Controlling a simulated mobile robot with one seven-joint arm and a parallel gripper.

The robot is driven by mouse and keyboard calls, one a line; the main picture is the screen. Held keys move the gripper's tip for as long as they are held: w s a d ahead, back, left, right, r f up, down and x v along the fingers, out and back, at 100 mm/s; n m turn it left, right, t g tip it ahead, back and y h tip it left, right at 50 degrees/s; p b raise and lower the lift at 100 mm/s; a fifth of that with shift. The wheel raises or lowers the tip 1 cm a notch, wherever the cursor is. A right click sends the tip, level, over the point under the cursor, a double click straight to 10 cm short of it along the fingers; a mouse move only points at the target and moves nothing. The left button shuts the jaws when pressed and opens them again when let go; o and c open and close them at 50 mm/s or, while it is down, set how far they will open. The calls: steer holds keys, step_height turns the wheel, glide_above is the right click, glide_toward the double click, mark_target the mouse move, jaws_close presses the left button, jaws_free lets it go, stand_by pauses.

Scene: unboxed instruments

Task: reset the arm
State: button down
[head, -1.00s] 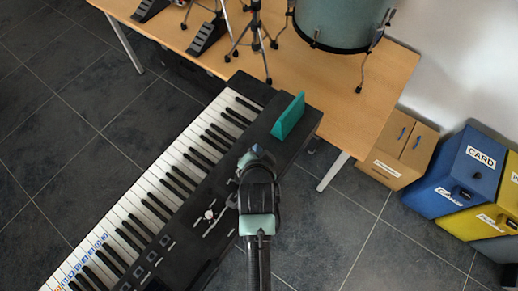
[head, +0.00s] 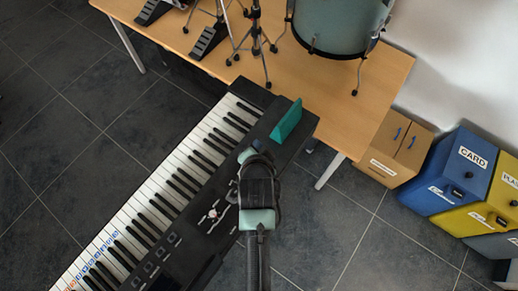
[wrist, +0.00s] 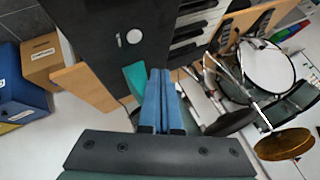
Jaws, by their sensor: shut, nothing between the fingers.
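My gripper (wrist: 158,98) shows in the wrist view with its two blue fingers side by side, shut and empty. In the head view my arm reaches up from the bottom edge over the right part of the black keyboard (head: 185,197); the fingers are mostly hidden there behind my own wrist. The keyboard also shows in the wrist view (wrist: 95,35), beyond the fingertips. A teal upright piece (head: 287,120) stands on the keyboard's far right end, just beyond my wrist in the head view.
A wooden table (head: 335,85) behind the keyboard carries a drum (head: 330,28), stands and pedals (head: 208,40). A cardboard box (head: 396,150), a blue bin (head: 455,172) and a yellow bin (head: 490,205) stand at the right. Tiled floor at left is clear.

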steer(key=shift+r+p, duration=0.45)
steer(key=shift+r, duration=0.35)
steer(key=w+r+n+t, duration=0.1)
steer(key=w+r+t, duration=0.2)
steer(key=r, duration=0.9)
steer(key=w+r+n+t, duration=0.2)
steer(key=w+r+t, duration=0.15)
steer(key=r, duration=0.85)
steer(key=w+r+n+t, duration=0.15)
steer(key=w+r, duration=0.25)
steer(key=r, duration=0.8)
steer(key=s+r+n+t, duration=0.1)
steer(key=s+r+t, duration=0.2)
steer(key=r, duration=0.7)
steer(key=s+r+n+t, duration=0.2)
steer(key=s+r+t, duration=0.1)
steer(key=s+r, duration=0.5)
steer(key=s+r+n+t, duration=0.1)
steer(key=s+r+t, duration=0.3)
steer(key=r, duration=1)
steer(key=shift+s+d, duration=0.15)
steer(key=shift+s, duration=0.65)
